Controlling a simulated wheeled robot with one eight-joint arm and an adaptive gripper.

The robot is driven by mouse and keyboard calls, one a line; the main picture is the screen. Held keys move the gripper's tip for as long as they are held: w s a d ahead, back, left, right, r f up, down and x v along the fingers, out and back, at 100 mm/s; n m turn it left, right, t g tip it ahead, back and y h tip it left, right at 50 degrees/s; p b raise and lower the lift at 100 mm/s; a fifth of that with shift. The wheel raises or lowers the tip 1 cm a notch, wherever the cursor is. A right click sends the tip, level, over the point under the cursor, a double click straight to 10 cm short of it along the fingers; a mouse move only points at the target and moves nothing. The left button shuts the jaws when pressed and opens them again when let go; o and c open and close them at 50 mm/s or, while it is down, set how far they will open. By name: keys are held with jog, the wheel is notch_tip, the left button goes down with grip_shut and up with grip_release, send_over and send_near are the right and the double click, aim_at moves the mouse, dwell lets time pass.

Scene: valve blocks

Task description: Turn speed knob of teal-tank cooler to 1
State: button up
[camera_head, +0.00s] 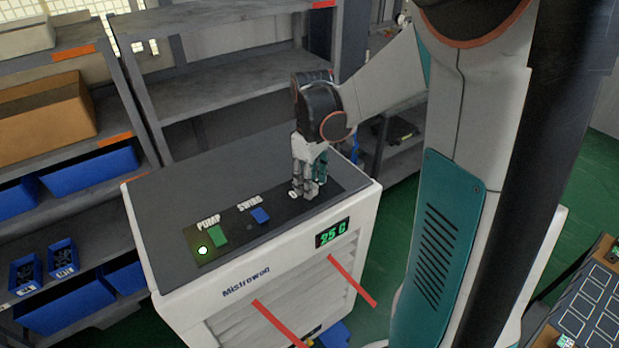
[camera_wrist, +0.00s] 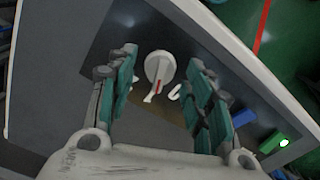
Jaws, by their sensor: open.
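The cooler (camera_head: 270,262) is a white box with a dark top, marked "Mistrowoo", with a green 25 C display on its front. My gripper (camera_head: 306,192) points down at the right end of its control panel and hides most of the knob there. In the wrist view the speed knob (camera_wrist: 157,66) is a white round dial with a red pointer line toward the bottom of the picture. My open gripper (camera_wrist: 163,62) has teal-padded fingers on either side of the knob, with visible gaps. The tank's colour cannot be told.
A green PUMP switch (camera_head: 218,236) and a blue SWING switch (camera_head: 260,215) sit left of the knob, with a lit indicator (camera_head: 203,251). Red streamers (camera_head: 351,280) hang out from the front. Shelves (camera_head: 215,95) with blue bins stand behind and left.

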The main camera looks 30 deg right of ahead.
jog(key=c, duration=1.1)
jog(key=shift+f+m+b, duration=0.1)
jog(key=shift+m+b, duration=0.2)
jog(key=shift+m, duration=0.1)
jog(key=m+b, duration=0.2)
jog(key=m, duration=0.1)
jog(key=shift+m, duration=0.3)
jog(key=shift+m+b, duration=0.75)
jog(key=shift+m, duration=1.55)
